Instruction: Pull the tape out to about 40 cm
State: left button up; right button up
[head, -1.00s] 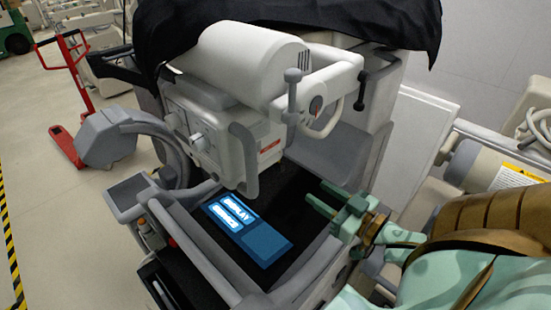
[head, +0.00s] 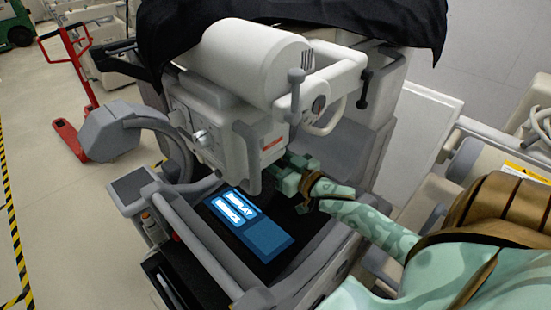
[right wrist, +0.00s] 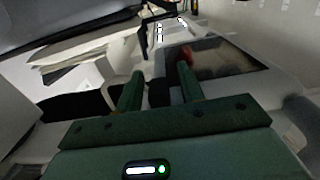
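I cannot make out a tape in either view. The grey and white machine head (head: 232,120), with knobs and a red label, hangs over the covered cart. My right gripper (head: 285,172) is just under and beside the lower right of this head, its fingertips partly hidden behind it. In the right wrist view my right gripper (right wrist: 158,85) has its two fingers apart with nothing clearly between them. A small red thing (right wrist: 186,55) shows by the tip of the right-hand finger; I cannot tell what it is or whether it touches. My left gripper is out of view.
A blue lit display panel (head: 248,222) lies on the cart's dark top below the head. A grey handle bar (head: 205,245) runs along the front left. A black cover (head: 300,25) drapes the back. A red pallet jack (head: 70,135) stands on the floor at left.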

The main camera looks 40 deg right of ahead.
grip_shut()
notch_tip(320, 180, down, 15)
jog(key=b, duration=0.8)
jog(key=shift+f, duration=0.15)
jog(key=shift+c, duration=0.4)
grip_release()
jog(key=shift+o, duration=0.4)
jog(key=shift+r, duration=0.25)
